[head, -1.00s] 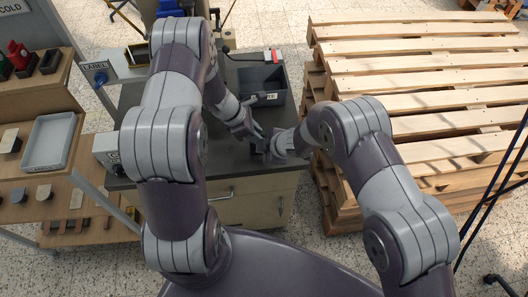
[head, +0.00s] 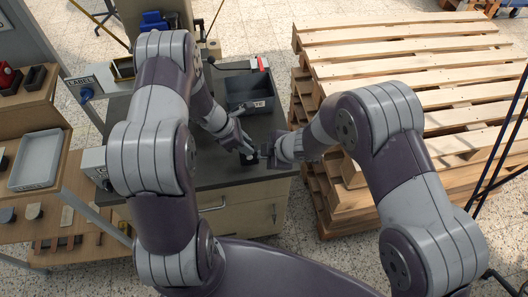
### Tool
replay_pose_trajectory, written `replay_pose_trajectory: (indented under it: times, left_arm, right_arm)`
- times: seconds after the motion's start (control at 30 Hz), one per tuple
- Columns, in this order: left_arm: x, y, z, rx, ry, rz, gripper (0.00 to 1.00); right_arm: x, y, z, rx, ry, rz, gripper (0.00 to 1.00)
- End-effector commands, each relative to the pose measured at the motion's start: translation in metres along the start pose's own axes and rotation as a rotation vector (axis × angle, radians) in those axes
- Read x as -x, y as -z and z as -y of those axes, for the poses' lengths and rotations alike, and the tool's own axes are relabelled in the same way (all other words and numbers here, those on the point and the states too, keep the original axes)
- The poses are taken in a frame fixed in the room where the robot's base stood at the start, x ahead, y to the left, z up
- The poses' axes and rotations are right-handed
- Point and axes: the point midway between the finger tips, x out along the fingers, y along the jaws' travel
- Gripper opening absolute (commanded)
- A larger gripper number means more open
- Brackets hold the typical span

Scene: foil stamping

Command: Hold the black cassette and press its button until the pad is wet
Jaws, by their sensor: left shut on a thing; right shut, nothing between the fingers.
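The black cassette (head: 249,157) shows as a small dark shape low over the front of the dark worktop. My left gripper (head: 247,150) is shut on it. My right gripper (head: 268,153) is shut and empty, and its tip is close beside the cassette from the right. I cannot tell whether it touches the cassette. The cassette's button and pad are too small and too covered by the grippers to make out.
The dark worktop (head: 230,177) sits on a drawer cabinet. A dark grey bin (head: 250,91) stands at its back. Wooden pallets (head: 400,60) are stacked at the right. A shelf with a grey tray (head: 37,160) stands at the left.

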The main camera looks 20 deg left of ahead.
Motion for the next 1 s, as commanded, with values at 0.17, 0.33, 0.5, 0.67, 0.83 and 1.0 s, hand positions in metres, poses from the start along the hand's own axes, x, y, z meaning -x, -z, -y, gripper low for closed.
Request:
replay_pose_trajectory:
  times: [0.17,0.33,0.5,0.67,0.83,1.0]
  left_arm:
    - [0.001,0.0,-0.001,-0.001,-0.002,0.0,0.04]
    - [0.001,-0.001,-0.001,-0.001,-0.003,0.001,0.57]
    - [0.001,-0.001,-0.001,-0.001,-0.003,0.001,0.57]
    - [0.006,-0.001,-0.002,0.0,-0.004,0.001,0.57]
    - [0.042,-0.001,-0.002,-0.001,-0.008,0.001,0.57]
    - [0.087,-0.001,-0.002,-0.002,-0.008,0.001,0.57]
  right_arm:
    - [0.0,0.0,0.001,0.0,0.001,0.0,0.0]
    - [0.0,0.0,0.001,0.0,0.002,0.0,0.0]
    - [-0.001,0.0,0.001,0.0,0.002,0.001,0.0]
    - [0.0,0.0,0.001,0.0,0.002,0.001,0.0]
    - [0.0,0.0,0.001,0.0,0.002,0.001,0.0]
    - [-0.001,0.0,0.001,0.0,0.002,0.001,0.0]
